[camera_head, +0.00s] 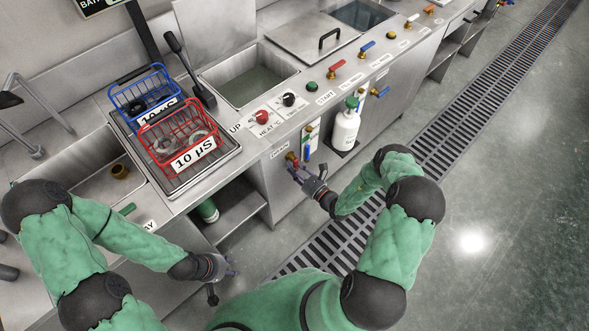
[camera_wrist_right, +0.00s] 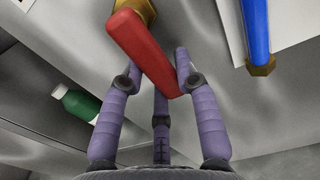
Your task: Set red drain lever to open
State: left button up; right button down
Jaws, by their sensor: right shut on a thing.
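The red drain lever (camera_wrist_right: 150,55) slants down to the right from a brass fitting (camera_wrist_right: 142,8) in the right wrist view. My right gripper (camera_wrist_right: 157,72) has its purple fingers on either side of the lever's free end and is shut on it. In the head view, my right gripper (camera_head: 307,178) is at the front panel of the bench, by the drain label, and partly covers the lever. My left gripper (camera_head: 231,267) is low in front of the bench, empty, with its fingers apart.
A blue lever (camera_wrist_right: 256,35) sits close to the right of the red one. Red and blue baskets (camera_head: 183,135) rest on the bench top. A floor grate (camera_head: 440,140) runs alongside.

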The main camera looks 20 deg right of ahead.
jog(key=shift+f, duration=0.1)
jog(key=c, duration=0.9)
grip_release()
jog(key=shift+d, duration=0.1)
jog(key=v, duration=1.2)
